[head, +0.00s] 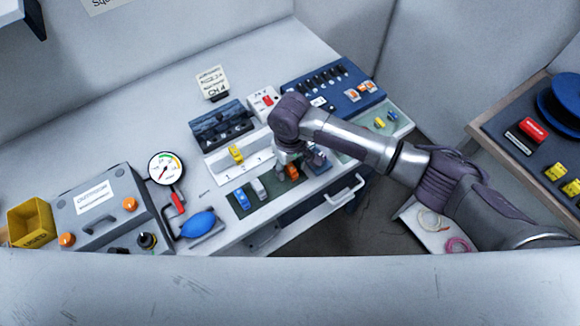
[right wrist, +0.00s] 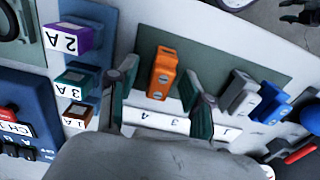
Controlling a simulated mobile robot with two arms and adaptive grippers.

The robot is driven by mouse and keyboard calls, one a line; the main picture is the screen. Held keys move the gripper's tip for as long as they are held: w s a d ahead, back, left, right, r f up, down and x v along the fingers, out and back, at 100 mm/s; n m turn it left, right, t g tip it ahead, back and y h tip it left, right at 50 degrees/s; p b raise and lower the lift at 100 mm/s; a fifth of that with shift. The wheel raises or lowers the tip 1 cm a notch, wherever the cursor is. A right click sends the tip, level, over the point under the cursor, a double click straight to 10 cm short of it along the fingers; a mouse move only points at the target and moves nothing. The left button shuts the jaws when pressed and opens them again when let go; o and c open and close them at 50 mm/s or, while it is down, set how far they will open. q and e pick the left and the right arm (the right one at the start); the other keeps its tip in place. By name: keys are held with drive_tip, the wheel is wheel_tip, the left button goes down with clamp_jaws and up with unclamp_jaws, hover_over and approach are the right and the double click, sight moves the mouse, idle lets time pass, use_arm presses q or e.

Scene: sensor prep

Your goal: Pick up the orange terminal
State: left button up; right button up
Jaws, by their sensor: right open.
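The orange terminal (head: 292,172) stands on the dark green mat (head: 237,207) near the table's front edge, partly under my right gripper in the head view. In the right wrist view the orange terminal (right wrist: 163,72) is upright, between the lines of my two fingers and a little beyond their tips. My right gripper (right wrist: 162,88) is open and empty, its fingers apart on either side of the terminal. In the head view the right gripper (head: 299,160) is above the mat and its fingers are hard to make out. My left gripper is not clearly seen in any view.
A grey terminal (right wrist: 238,92) and a blue terminal (right wrist: 266,101) share the mat. The numbered white rack (head: 222,165) holds a yellow terminal (head: 236,153). A purple block (right wrist: 68,38) and other labelled blocks stand close on the other side. Blue bulb (head: 198,224) lies left.

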clamp_jaws()
drive_tip(key=shift+r, duration=0.1)
